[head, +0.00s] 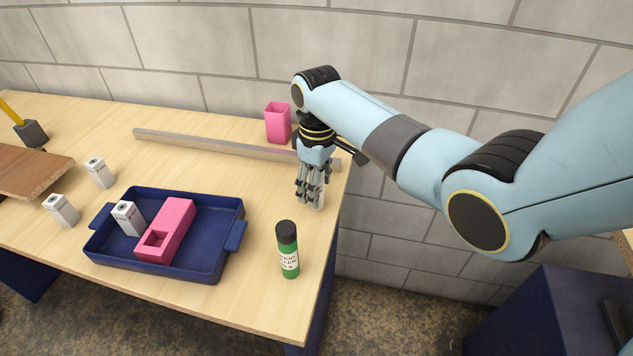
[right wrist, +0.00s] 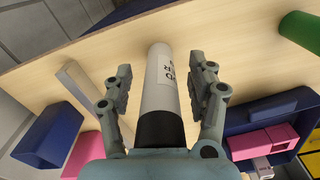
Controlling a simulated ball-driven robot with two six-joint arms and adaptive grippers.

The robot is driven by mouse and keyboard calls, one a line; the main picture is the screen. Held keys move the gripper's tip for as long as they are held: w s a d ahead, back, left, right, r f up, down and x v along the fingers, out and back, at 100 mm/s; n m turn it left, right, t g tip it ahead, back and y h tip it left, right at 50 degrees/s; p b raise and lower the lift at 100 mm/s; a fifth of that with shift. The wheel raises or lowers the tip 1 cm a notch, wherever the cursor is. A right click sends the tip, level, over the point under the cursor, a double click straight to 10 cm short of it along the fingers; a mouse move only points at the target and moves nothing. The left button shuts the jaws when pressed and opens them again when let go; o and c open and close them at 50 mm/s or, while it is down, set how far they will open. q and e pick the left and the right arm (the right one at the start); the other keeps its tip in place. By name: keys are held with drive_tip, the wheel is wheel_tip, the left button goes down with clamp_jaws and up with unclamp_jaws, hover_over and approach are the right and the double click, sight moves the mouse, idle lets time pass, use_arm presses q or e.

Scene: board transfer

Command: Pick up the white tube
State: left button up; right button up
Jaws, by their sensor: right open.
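The white tube (right wrist: 159,85) has a black cap and dark lettering. In the right wrist view it lies between the two fingers of my right gripper (right wrist: 160,88), with a gap on each side. The gripper is open. In the head view my right gripper (head: 311,196) points down over the table's right end, and its fingers largely hide the tube. My left gripper is not in view.
A green tube with a black cap (head: 287,250) stands near the right front edge. A blue tray (head: 205,258) holds a pink block (head: 172,222) and a white box (head: 128,218). A metal bar (head: 210,144) and a pink cup (head: 277,124) are at the back.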

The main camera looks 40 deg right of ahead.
clamp_jaws()
idle(0.3)
